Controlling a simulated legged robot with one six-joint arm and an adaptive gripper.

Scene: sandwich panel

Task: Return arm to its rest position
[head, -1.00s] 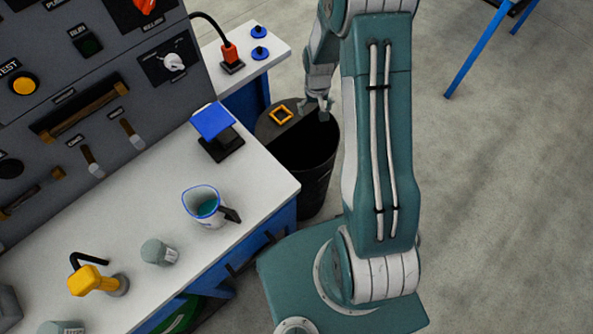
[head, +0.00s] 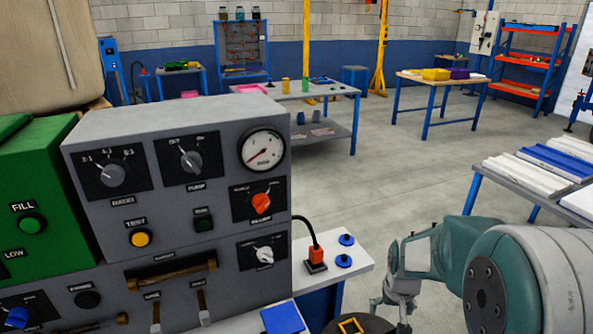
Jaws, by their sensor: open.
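My gripper (head: 390,312) hangs low at the bottom edge, right of centre, with its fingers apart and nothing visible between them. It is beside the orange square frame (head: 350,326) on top of the dark drum (head: 374,323). The drum is mostly cut off by the bottom edge. My arm, teal and white, fills the lower right corner and is bent, with its forearm reaching left to the gripper.
The grey control panel (head: 180,120) stands at left, with a green unit (head: 40,170) beside it. A white bench corner (head: 350,266) carries a red plug and blue knobs. A rack with white and blue panels (head: 545,165) is at right. Floor (head: 400,170) beyond is open.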

